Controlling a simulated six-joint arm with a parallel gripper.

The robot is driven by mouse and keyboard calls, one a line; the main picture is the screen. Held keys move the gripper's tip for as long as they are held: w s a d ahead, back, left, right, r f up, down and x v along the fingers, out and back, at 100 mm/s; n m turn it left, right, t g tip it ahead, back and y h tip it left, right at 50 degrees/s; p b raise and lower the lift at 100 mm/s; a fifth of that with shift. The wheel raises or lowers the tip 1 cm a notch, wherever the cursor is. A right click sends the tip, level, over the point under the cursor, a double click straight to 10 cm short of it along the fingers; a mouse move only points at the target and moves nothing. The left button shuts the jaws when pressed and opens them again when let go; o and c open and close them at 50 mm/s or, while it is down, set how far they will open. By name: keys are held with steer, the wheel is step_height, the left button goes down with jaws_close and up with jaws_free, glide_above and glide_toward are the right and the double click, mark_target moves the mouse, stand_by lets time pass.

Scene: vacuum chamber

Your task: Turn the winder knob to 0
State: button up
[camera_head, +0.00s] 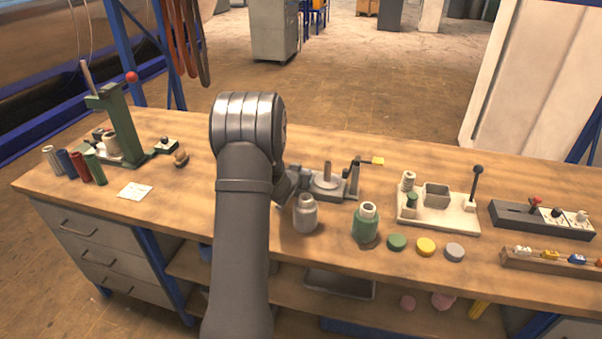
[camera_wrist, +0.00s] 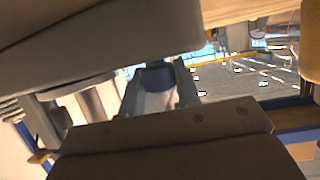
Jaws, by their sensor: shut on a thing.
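The device I take as the winder (camera_head: 349,188) stands at the middle of the bench, with a grey base, an upright spindle on a round plate and a crank with a yellow handle (camera_head: 377,160). My arm hides its left end in the head view. My gripper (camera_wrist: 160,88) is at that left end, low over the bench. In the wrist view its two fingers are closed on a dark blue-grey knob (camera_wrist: 157,77). The knob's pointer and any scale or 0 mark cannot be seen.
A grey bottle (camera_head: 306,216) and a green bottle (camera_head: 366,225) stand close in front of the winder. A white-based fixture with a lever (camera_head: 465,226) stands to the right. A green press (camera_head: 122,130) and several spools stand at the left. Bench behind the winder is clear.

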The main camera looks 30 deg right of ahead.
steer(key=o, duration=0.7)
steer(key=shift+m+g+h, duration=0.5)
steer(key=shift+m+g, duration=0.1)
steer(key=shift+m, duration=0.1)
